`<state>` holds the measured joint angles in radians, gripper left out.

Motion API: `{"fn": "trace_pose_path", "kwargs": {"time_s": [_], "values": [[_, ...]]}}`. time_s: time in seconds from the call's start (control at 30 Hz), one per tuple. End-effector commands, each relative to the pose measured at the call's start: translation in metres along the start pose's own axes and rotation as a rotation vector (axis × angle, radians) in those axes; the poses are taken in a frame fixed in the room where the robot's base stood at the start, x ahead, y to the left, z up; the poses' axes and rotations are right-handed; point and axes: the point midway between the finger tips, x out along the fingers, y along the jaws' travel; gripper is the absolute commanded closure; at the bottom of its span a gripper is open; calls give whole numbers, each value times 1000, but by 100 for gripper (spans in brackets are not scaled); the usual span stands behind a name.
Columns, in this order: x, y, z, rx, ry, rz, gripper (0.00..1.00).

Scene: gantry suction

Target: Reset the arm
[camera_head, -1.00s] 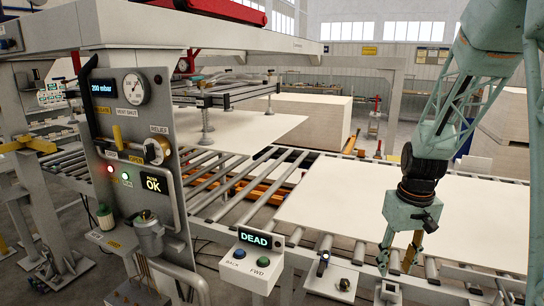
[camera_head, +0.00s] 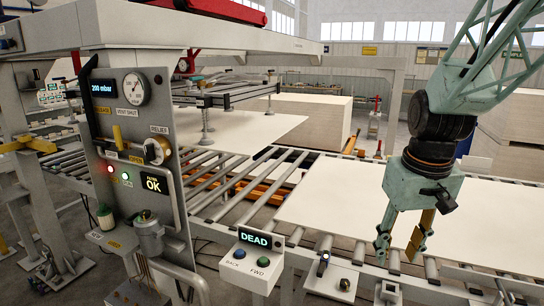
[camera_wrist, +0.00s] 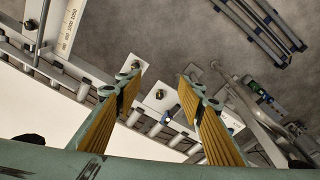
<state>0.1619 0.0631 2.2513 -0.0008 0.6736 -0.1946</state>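My gripper (camera_head: 397,250) hangs at the right of the head view, pointing down, in front of a large pale board (camera_head: 320,205) on the roller conveyor. Its two fingers are apart with nothing between them. The wrist view also shows my gripper (camera_wrist: 160,80) with the yellow-padded fingers spread, over conveyor hardware and grey floor. The arm comes in from the upper right.
A grey control panel (camera_head: 128,165) stands at the left, with a small box reading DEAD (camera_head: 253,258) in front of the conveyor. A suction frame (camera_head: 225,95) stands over another board (camera_head: 240,128). Stacked boards (camera_head: 312,118) stand behind.

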Motion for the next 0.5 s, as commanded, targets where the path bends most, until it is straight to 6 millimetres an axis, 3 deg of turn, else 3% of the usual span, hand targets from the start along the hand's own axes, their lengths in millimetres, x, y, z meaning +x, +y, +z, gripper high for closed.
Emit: {"fn": "trace_pose_path", "kwargs": {"time_s": [0.5], "values": [[-60, -30, 54, 8, 51, 1, 64]]}}
